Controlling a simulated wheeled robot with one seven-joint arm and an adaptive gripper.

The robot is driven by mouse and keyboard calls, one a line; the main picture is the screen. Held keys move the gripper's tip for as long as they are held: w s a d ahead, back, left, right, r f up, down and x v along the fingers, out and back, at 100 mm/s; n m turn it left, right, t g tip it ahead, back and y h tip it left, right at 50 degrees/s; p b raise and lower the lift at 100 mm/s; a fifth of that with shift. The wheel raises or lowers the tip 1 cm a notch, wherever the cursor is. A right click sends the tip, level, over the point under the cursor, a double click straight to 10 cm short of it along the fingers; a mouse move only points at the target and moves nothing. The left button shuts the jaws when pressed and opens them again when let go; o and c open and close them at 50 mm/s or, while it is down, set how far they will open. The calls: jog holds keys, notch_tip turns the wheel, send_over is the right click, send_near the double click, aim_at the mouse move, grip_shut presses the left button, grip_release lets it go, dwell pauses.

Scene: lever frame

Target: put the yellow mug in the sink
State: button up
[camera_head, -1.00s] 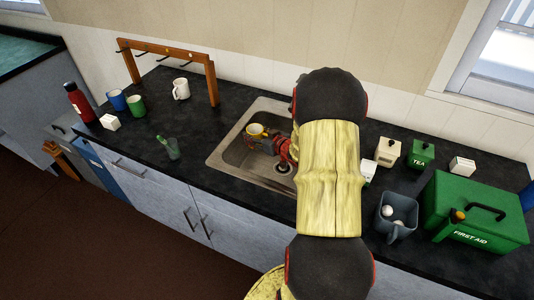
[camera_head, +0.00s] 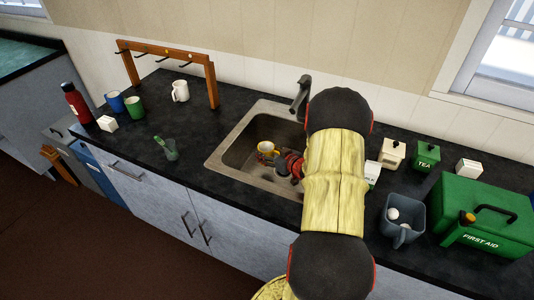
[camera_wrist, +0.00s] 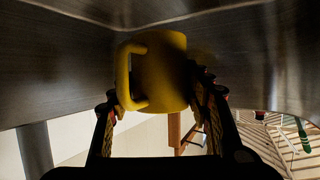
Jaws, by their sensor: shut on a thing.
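The yellow mug (camera_head: 264,148) is inside the basin of the steel sink (camera_head: 232,154), towards its left and back. I cannot tell whether its base touches the sink floor. My gripper (camera_head: 281,159) reaches down into the sink from the right and is shut on the mug. In the wrist view the mug (camera_wrist: 160,78) sits between my fingers (camera_wrist: 155,100), with its handle to the left; dark metal sink walls surround it. My arm hides the right part of the sink.
A dark faucet (camera_head: 301,92) stands behind the sink. A grey container (camera_head: 402,222) and a green first aid box (camera_head: 478,215) stand to the right. A wooden hook rack (camera_head: 165,50) is at the back left.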

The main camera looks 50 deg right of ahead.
aim_at(271, 154)
jog(key=shift+f+b, duration=0.3)
jog(key=shift+f, duration=0.3)
jog(key=o, duration=1.3)
jog(key=shift+o, duration=0.2)
jog(key=shift+r, duration=0.35)
jog(key=p+v, duration=0.1)
jog(key=v, duration=0.2)
jog(key=p+v, duration=0.2)
jog(key=v, duration=0.2)
jog(key=shift+s+r, duration=0.2)
jog(key=shift+r, duration=0.15)
jog(key=shift+a, duration=0.1)
